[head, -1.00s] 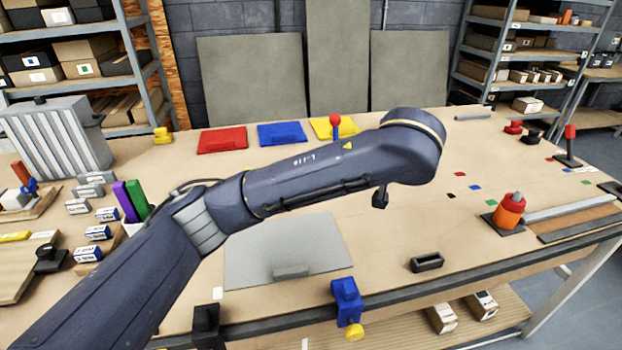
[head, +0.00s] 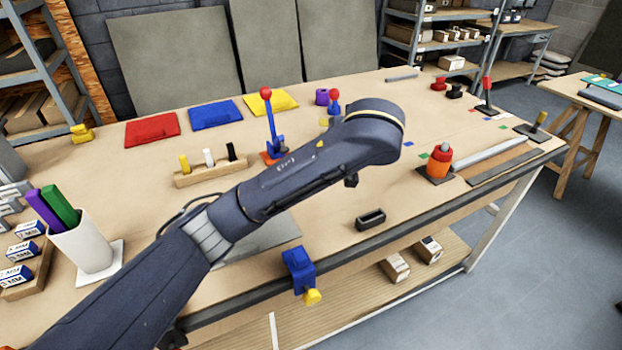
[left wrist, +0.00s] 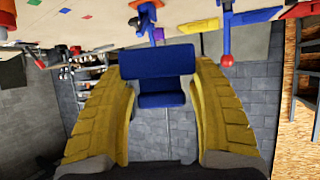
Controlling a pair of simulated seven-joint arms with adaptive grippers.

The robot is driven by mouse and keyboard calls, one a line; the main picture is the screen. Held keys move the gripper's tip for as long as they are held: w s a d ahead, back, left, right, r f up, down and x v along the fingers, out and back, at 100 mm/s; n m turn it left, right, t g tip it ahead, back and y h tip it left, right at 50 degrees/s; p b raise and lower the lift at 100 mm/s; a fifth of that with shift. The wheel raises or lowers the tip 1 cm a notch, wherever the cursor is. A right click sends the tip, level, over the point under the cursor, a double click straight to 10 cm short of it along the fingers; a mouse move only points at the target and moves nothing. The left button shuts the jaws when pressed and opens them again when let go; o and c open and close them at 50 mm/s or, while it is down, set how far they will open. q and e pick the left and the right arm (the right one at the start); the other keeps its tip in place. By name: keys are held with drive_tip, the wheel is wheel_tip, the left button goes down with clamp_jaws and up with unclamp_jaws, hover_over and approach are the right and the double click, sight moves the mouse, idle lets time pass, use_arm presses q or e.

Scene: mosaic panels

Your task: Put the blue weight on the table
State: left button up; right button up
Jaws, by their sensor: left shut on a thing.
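The blue weight (left wrist: 158,62) is a blue block. It sits between the yellow fingers of my left gripper (left wrist: 160,100) in the left wrist view. My left gripper is shut on it. The wrist view is upside down, with the tabletop along its top edge and the weight apart from it in the picture. In the head view my left arm reaches over the table (head: 120,185) from the lower left. Its own forearm and wrist hide the gripper and the weight there. My right gripper is not in view.
Red (head: 152,129), blue (head: 215,114) and yellow (head: 268,102) plates lie at the back. A lever with a red ball (head: 266,92) stands behind my arm. A marker cup (head: 82,248), a blue clamp (head: 298,268) and an orange-red piece (head: 438,162) are around.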

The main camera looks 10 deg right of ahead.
sight(338, 199)
use_arm(q)
wheel_tip(338, 199, down, 18)
drive_tip(key=shift+f, duration=0.25)
idle(0.6)
drive_tip(key=shift+f, duration=0.15)
drive_tip(key=o, duration=1.6)
drive_tip(key=shift+f, duration=0.1)
drive_tip(key=shift+c, duration=0.2)
drive_tip(key=v, duration=0.4)
drive_tip(key=shift+v, duration=0.85)
drive_tip(key=shift+w, duration=0.1)
